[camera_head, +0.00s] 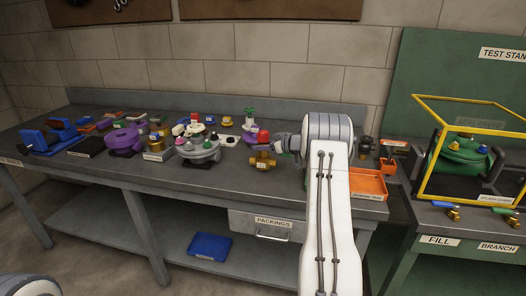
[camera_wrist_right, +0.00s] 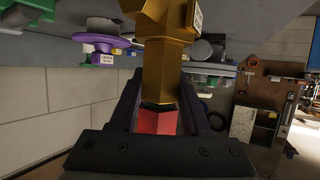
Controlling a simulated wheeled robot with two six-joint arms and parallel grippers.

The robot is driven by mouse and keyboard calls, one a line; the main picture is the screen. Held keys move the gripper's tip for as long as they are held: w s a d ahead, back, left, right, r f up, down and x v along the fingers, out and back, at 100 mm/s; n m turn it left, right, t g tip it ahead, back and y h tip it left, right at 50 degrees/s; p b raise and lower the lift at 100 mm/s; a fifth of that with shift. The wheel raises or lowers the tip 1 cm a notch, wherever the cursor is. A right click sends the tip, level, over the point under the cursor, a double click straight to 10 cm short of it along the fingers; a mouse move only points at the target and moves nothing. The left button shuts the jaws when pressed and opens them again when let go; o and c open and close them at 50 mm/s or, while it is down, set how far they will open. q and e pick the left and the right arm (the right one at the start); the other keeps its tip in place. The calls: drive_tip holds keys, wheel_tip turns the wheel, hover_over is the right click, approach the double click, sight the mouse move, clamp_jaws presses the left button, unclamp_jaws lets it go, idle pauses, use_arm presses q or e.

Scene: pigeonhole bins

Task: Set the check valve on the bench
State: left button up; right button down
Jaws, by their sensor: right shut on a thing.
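The check valve appears to be the brass fitting with a white label (camera_head: 262,163) over the middle of the bench (camera_head: 225,187). In the right wrist view the brass body (camera_wrist_right: 165,72) stands between the fingers of my right gripper (camera_wrist_right: 160,115), which is shut on it. A red part shows deeper between the fingers. In the head view my right gripper (camera_head: 283,144) reaches left from the white arm, close to the brass valve. I cannot tell whether the valve touches the bench top. My left gripper is out of view.
Purple and grey flanged parts (camera_head: 198,149) and small fittings crowd the bench on the left. An orange tray (camera_head: 368,184) lies right of my arm. A yellow-framed guard (camera_head: 427,150) stands on the green test stand. Bare bench top shows along the front.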

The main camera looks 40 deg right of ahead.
drive_tip(key=shift+f, duration=0.8)
drive_tip(key=shift+c, duration=1.8)
unclamp_jaws()
drive_tip(key=shift+f, duration=0.15)
